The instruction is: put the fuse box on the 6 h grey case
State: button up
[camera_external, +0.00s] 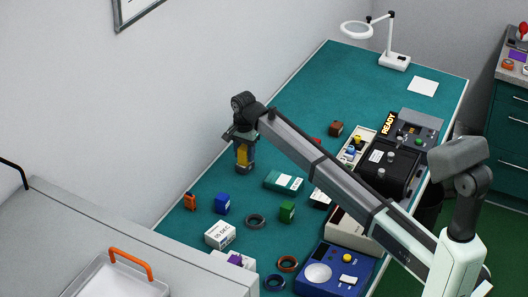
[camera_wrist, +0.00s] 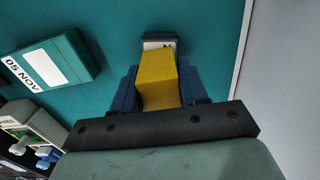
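My gripper (camera_external: 242,154) is over the far left edge of the green table, pointing down. Its dark fingers sit on both sides of a yellow block (camera_wrist: 157,82), and it looks shut on it. The block also shows yellow in the outside view (camera_external: 243,160). A small dark grey case (camera_wrist: 159,36) with a white label is right beyond the block in the wrist view; most of the label is hidden. In the outside view the dark case (camera_external: 245,170) is just under the block. I cannot tell whether they touch. No "6 h" mark is readable.
A teal case (camera_external: 283,181) marked 05 NOV lies to the right. Blue (camera_external: 222,203), orange (camera_external: 190,202), green (camera_external: 287,211) and brown (camera_external: 336,128) blocks stand around. A white box (camera_external: 220,235) and a black ring (camera_external: 255,221) are nearer. The wall is close on the left.

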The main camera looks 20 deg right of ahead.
aim_at(244, 147)
jog(key=o, duration=0.4)
jog(key=shift+o, duration=0.2)
notch_tip(244, 147, up, 12)
jog(key=shift+r, duration=0.2)
dwell(0.5)
